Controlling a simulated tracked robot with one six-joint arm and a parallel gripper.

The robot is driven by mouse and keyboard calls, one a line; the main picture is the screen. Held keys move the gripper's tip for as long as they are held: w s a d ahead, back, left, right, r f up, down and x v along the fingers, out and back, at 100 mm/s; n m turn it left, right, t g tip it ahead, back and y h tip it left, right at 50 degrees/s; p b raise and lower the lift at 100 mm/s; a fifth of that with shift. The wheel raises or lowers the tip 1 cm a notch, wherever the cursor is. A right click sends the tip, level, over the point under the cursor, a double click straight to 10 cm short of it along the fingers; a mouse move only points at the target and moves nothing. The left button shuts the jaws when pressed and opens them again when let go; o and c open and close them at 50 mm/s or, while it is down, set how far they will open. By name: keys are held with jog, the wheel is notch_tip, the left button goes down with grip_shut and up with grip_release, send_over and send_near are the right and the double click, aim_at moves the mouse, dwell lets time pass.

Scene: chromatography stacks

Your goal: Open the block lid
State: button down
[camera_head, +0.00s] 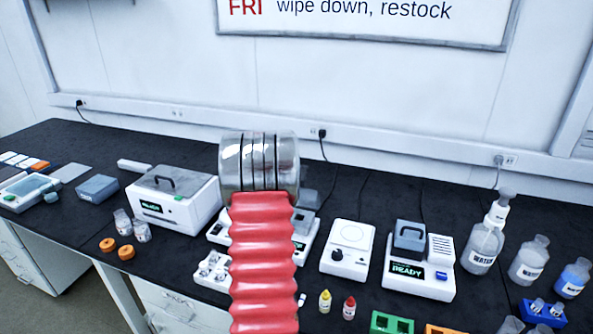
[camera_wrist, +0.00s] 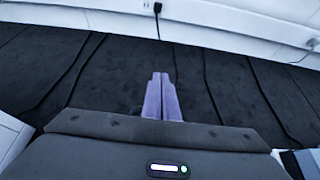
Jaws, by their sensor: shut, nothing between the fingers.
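Several bench devices show in the head view. A white unit (camera_head: 425,281) with a READY display carries a closed grey block-shaped lid (camera_head: 408,239) with a handle, right of centre. Another white device (camera_head: 312,232) with grey parts is largely hidden behind my arm. I cannot tell for certain which one is the block of the task. My gripper's pale purple fingers (camera_wrist: 162,97) are together and empty in the wrist view, pointing toward the wall over the dark bench. In the head view my arm hides the gripper. No lid is between the fingers.
A white box with a handled lid (camera_head: 172,196) stands left of my arm. A white dial device (camera_head: 348,249) stands right of it. Bottles (camera_head: 528,260) stand at right, small vials (camera_head: 349,307) in front. Cables (camera_wrist: 75,70) run across the bench toward the wall.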

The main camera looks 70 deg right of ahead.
jog(key=shift+a, duration=0.1)
jog(key=v, duration=0.4)
jog(key=shift+w+a, duration=0.1)
jog(key=shift+a, duration=0.05)
jog(key=a+r, duration=0.4)
jog(key=r, duration=0.4)
jog(key=shift+r, duration=0.25)
